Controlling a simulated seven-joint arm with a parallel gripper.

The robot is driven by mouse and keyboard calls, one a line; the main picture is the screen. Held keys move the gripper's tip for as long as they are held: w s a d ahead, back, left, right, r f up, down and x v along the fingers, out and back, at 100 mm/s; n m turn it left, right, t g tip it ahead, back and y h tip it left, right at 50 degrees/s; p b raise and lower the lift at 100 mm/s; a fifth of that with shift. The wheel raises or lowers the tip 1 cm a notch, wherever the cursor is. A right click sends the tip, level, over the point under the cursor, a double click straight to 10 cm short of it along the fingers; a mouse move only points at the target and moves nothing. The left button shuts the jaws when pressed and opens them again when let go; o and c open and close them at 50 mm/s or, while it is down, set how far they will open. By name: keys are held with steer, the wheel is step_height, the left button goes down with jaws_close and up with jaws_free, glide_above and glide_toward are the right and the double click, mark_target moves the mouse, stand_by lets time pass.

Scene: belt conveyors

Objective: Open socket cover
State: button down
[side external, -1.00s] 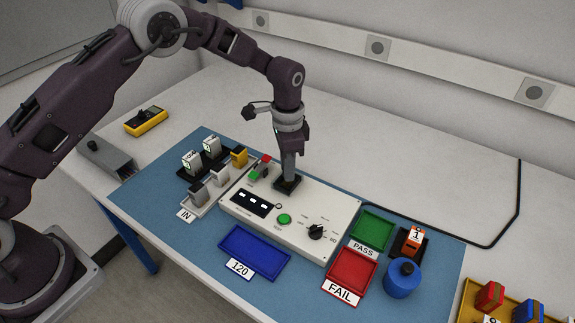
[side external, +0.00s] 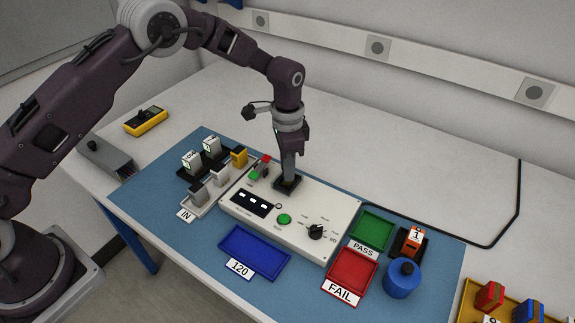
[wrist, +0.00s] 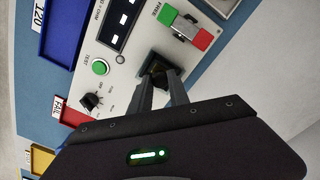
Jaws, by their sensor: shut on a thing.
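The white tester panel (side external: 262,214) stands on the blue mat, with a black socket (side external: 285,187) near its back edge. My gripper (side external: 289,178) reaches straight down to this socket. In the wrist view the fingers of my gripper (wrist: 161,82) come together on a dark piece at the socket (wrist: 157,66), which I take to be the socket cover. The fingers hide much of it, so I cannot tell how far the cover is raised.
The panel carries a green button (side external: 285,219), a black knob (side external: 316,232) and a red-green switch (side external: 260,168). A blue tray (side external: 255,263) lies in front; green (side external: 371,230) and red (side external: 350,272) trays lie right. Grey and yellow blocks stand left.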

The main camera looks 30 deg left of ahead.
stand_by(0.3)
steer(key=d, duration=0.8)
steer(key=shift+d+r, duration=0.1)
steer(key=c, duration=1.2)
jaws_free()
steer(key=shift+c, duration=0.2)
step_height(320, 180, up, 7)
